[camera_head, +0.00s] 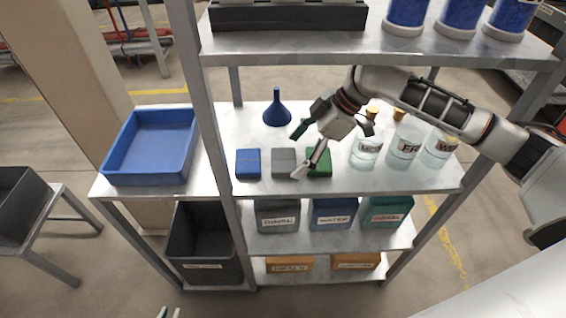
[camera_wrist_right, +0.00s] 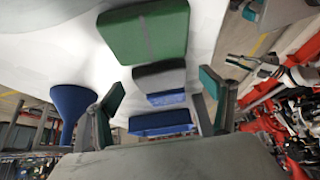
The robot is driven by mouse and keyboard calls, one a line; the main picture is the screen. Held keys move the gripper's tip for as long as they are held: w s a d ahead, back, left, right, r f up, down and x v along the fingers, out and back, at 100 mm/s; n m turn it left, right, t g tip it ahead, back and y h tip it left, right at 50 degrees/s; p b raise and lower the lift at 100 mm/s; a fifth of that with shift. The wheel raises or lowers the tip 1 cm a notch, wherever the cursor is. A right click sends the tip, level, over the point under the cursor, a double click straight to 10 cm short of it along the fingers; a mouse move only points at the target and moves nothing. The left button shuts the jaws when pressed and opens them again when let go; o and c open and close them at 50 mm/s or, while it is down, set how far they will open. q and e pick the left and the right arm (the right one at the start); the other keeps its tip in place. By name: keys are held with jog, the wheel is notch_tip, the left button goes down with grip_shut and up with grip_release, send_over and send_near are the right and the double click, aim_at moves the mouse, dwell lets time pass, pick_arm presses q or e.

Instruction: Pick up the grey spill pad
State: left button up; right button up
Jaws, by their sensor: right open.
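The grey spill pad (camera_head: 284,162) lies on the shelf's middle board between a blue pad (camera_head: 248,163) and a green pad (camera_head: 318,163). In the right wrist view the grey pad (camera_wrist_right: 158,75) shows between the green pad (camera_wrist_right: 145,32) and the blue pad (camera_wrist_right: 165,98). My right gripper (camera_head: 297,153) is open and empty, its fingers spread above and close to the grey and green pads; its height above them is hard to tell. Only small tips of my left gripper (camera_head: 170,313) show at the bottom edge of the head view.
A blue funnel (camera_head: 277,108) stands behind the pads. Labelled glass jars (camera_head: 366,151) stand to their right. A shelf upright (camera_head: 216,130) separates the pads from a blue tray (camera_head: 152,145). An upper shelf (camera_head: 380,48) overhangs the back; labelled bins (camera_head: 334,213) sit below.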

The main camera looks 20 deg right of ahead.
aim_at(285, 160)
jog(key=shift+w+a+f+b, duration=0.15)
jog(key=shift+a+f, duration=0.05)
jog(key=shift+a, duration=0.35)
jog(key=shift+w+a+f+b, duration=0.1)
jog(key=shift+a+f+b, duration=0.1)
jog(key=shift+a, duration=0.3)
jog(key=shift+w+a+f+b, duration=0.1)
jog(key=shift+a+f+b, duration=0.05)
jog(key=shift+f+b, duration=0.2)
jog(key=shift+a, duration=0.1)
jog(key=shift+r, duration=0.15)
jog(key=c, duration=1)
pick_arm(q)
jog(key=shift+w+a+f, duration=0.1)
jog(key=shift+a+f, duration=0.1)
jog(key=shift+f, duration=0.25)
jog(key=shift+a+f, duration=0.15)
jog(key=shift+f, duration=0.3)
jog(key=shift+f, duration=0.1)
